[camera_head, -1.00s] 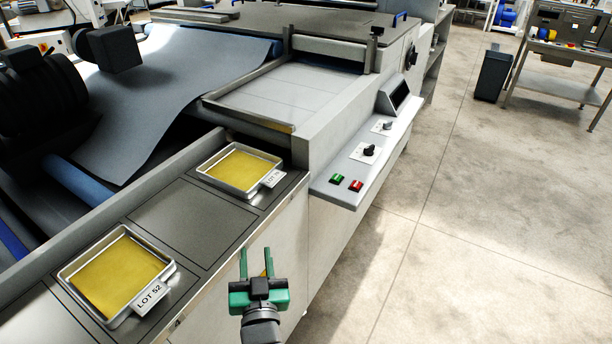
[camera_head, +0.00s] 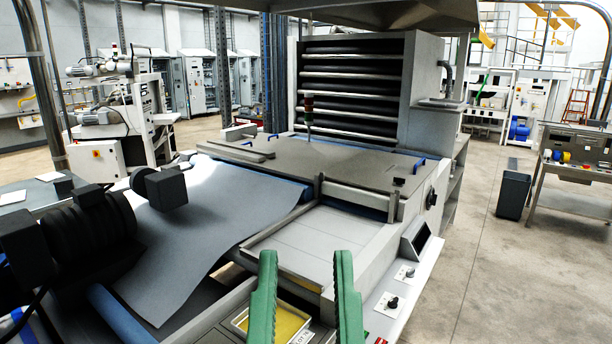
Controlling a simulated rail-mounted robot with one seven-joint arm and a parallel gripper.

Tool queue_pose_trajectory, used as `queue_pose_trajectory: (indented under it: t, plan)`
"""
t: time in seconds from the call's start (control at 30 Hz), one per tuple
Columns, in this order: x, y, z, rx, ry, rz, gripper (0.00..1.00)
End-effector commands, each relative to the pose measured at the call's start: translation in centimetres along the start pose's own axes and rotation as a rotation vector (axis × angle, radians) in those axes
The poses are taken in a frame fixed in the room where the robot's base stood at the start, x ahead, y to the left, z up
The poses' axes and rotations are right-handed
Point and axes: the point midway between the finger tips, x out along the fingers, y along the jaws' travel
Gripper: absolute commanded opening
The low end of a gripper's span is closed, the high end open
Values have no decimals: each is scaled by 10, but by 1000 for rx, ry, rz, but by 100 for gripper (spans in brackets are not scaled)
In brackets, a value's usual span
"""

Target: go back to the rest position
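My gripper (camera_head: 305,300) is at the bottom centre of the head view, its two green fingers pointing up and standing well apart. Nothing is between the fingers but the view of the machine behind them. The gripper is raised in front of the sheeter's near end. The roller sheeter (camera_head: 330,165) fills the middle, with a grey sheet (camera_head: 215,225) draped on its left side. A tray with yellow contents (camera_head: 285,322) shows partly behind the fingers at the bottom edge. The LOT 52 tray is out of view.
The control panel (camera_head: 393,305) with knobs and a small screen is just right of the gripper. A dark bin (camera_head: 513,194) and a metal bench (camera_head: 575,175) stand at the right. The floor (camera_head: 500,265) between is clear.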

Motion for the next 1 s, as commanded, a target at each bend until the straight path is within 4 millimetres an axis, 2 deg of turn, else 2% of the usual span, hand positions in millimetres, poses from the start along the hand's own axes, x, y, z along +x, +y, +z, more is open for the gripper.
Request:
queue_pose_trajectory:
  t: [0.03,0.2,0.33,0.4,0.5,1.0]
  plan:
    - [32,-1,-46,2,0,-1,34]
    - [81,-3,-117,7,-1,-5,34]
    - [106,-4,-153,10,-2,-7,34]
    - [114,-4,-164,11,-2,-8,34]
    - [118,-5,-170,12,-3,-9,34]
    - [116,-5,-168,12,-2,-9,34]
